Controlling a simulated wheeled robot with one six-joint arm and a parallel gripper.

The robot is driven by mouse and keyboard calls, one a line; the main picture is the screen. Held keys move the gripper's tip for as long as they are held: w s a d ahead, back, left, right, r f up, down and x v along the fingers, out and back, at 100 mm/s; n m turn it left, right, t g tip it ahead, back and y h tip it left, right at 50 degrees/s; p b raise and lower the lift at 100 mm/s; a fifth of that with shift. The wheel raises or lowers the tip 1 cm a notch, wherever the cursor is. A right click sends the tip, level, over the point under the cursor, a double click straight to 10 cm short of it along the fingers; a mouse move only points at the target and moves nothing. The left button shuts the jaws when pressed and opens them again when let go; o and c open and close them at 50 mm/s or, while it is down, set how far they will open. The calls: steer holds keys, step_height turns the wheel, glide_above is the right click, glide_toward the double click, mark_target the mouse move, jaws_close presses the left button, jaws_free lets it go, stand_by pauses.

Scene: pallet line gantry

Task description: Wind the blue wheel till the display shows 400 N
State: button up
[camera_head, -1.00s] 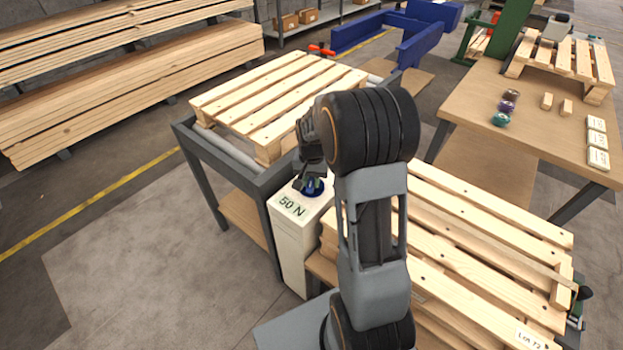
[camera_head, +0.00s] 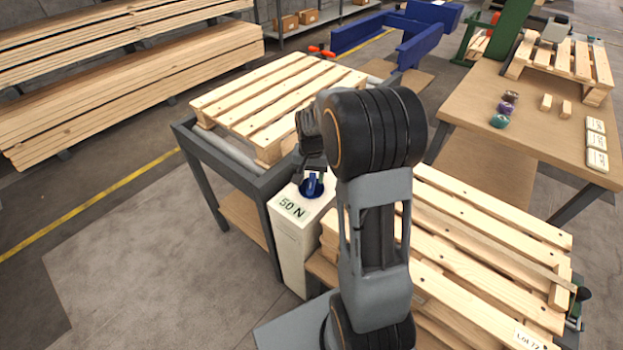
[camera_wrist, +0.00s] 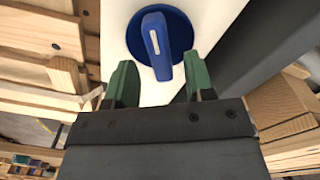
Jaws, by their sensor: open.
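The blue wheel (camera_head: 311,187) is a round knob with a raised grip bar, on top of a white box-like post (camera_head: 293,240). The display (camera_head: 292,206) on the post's top reads 50 N. In the wrist view the wheel (camera_wrist: 160,40) lies just beyond my fingertips, its grip bar tilted slightly from upright in the picture. My gripper (camera_wrist: 160,82) is open and empty, its two green fingers on either side below the grip bar and apart from it. In the head view my gripper (camera_head: 314,172) is partly hidden by my arm, close behind the wheel.
A roller table (camera_head: 205,150) bearing a pallet (camera_head: 285,95) stands beside the post. Stacked pallets (camera_head: 470,250) lie to the right, close to my arm. A workbench (camera_head: 470,110) stands at the right. Open floor (camera_head: 130,260) lies to the left.

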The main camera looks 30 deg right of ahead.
mark_target(313, 185)
step_height(313, 185, up, 11)
steer(key=p, duration=0.1)
steer(key=shift+p, duration=0.35)
stand_by(0.4)
steer(key=s+a+r+n+t+p, duration=0.1)
steer(key=s+a+r+n+p, duration=0.2)
steer(key=s+a+r+p, duration=0.2)
steer(key=s+a+r+n+t+p, duration=0.2)
steer(key=s+a+r+n+p, duration=0.2)
steer(key=s+r+p, duration=0.4)
steer(key=s+r, duration=0.1)
steer(key=s, duration=0.2)
steer(key=shift+a+r+t, duration=0.3)
steer(key=shift+a+r, duration=0.05)
steer(key=shift+r, duration=0.05)
steer(key=shift+s, duration=0.1)
